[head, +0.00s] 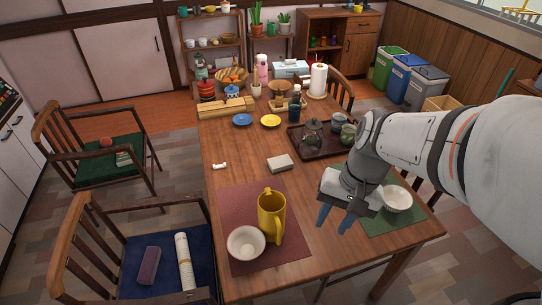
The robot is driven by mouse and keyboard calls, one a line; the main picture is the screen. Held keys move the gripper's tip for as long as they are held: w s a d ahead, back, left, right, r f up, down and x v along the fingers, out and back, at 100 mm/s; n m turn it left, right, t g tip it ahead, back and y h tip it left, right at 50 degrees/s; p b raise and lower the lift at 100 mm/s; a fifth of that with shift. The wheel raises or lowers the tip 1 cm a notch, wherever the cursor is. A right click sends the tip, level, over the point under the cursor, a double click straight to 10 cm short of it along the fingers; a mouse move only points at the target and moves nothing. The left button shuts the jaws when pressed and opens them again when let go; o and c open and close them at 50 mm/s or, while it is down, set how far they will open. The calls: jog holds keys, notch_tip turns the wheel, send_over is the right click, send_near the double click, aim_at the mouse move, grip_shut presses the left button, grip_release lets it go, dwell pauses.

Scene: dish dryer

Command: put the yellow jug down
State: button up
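The yellow jug (266,220) stands upright on the dark red placemat (237,201) at the near left part of the table.
A green placemat (376,221) with a white bowl (397,199) lies right of my gripper. A dark tray (302,146) with a teapot and cups is behind. A small block (280,163) lies mid-table. Bare wood shows between the placemats.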

jog(key=w+a+f+m+g+y+b, duration=0.2)
jog(key=f+m+y+b, duration=0.15)
jog(key=f, duration=0.35)
jog(key=w+a+f+m+g+y+b, duration=0.2)
jog(key=w+f+m+y+b, duration=0.15)
jog(key=f, duration=0.25)
jog(key=m+t+y+b, duration=0.3)
jog(key=m+y+b, duration=0.1)
jog(key=m+y, duration=0.35)
send_near(279, 232)
notch_tip(279, 232, down, 2)
jog(key=a, duration=0.2)
jog(key=shift+t+y, duration=0.3)
jog(key=shift+y, duration=0.15)
jog(key=a, duration=0.7)
jog(key=shift+s+a+r, duration=0.15)
jog(key=shift+a, duration=0.25)
jog(key=shift+c, duration=0.2)
grip_shut()
